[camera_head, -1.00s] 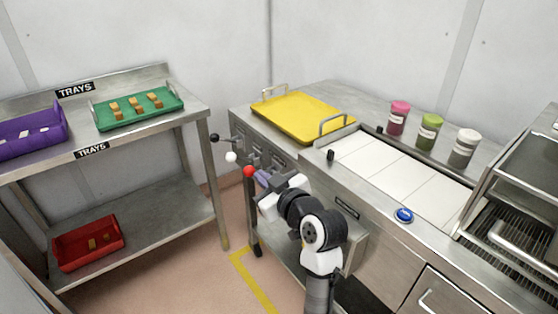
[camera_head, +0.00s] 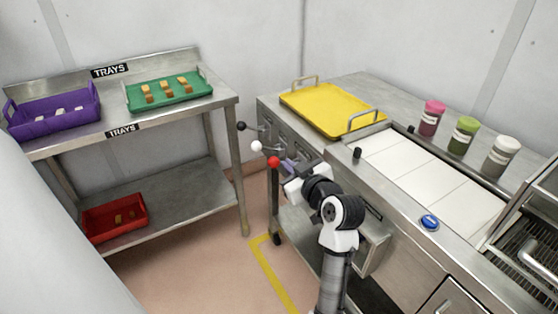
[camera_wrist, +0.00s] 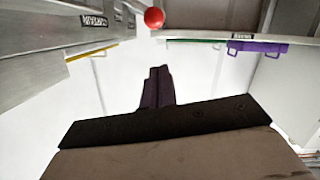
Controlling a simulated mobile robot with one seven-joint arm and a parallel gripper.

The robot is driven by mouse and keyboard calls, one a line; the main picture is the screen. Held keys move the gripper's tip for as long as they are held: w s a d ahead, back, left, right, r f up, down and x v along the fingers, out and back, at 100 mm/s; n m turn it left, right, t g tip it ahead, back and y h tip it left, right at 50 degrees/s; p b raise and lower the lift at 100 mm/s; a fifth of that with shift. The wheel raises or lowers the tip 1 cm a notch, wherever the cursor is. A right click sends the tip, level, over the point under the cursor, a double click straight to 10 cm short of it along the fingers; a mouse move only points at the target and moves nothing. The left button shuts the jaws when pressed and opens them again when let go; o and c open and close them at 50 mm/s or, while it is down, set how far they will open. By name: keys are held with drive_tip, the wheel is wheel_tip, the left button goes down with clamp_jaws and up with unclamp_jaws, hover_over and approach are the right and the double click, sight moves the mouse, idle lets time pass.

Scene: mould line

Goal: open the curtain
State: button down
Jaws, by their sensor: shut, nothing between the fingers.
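I cannot make out a curtain in either view. Three ball-ended levers stick out from the left end of the steel bench: a black knob (camera_head: 241,126), a white knob (camera_head: 257,146) and a red knob (camera_head: 273,161). The red knob also shows at the top of the wrist view (camera_wrist: 154,18). My gripper (camera_head: 286,165), with purple fingers, is close beside the red knob in the head view. In the wrist view its fingers (camera_wrist: 158,88) are together and empty, pointing towards the red knob with a visible gap. The small bench labels are unreadable.
A yellow tray (camera_head: 330,109) sits on the bench (camera_head: 378,86), with three jars behind white panels and a blue button (camera_head: 429,222). A steel rack (camera_head: 172,196) at left holds purple, green and red trays. Floor (camera_head: 200,258) between rack and bench is clear. A grey panel fills the lower left.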

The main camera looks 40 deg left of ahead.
sight(272, 158)
drive_tip(key=w+a+f, duration=0.1)
drive_tip(key=a, duration=0.1)
drive_tip(key=w+a+f+p, duration=0.1)
drive_tip(key=a+f, duration=0.1)
drive_tip(key=w+a+f+p, duration=0.1)
drive_tip(key=a, duration=0.1)
drive_tip(key=shift+w+a+f, duration=0.15)
drive_tip(key=shift+w+a, duration=0.05)
drive_tip(key=shift+w, duration=0.15)
drive_tip(key=shift+f, duration=0.15)
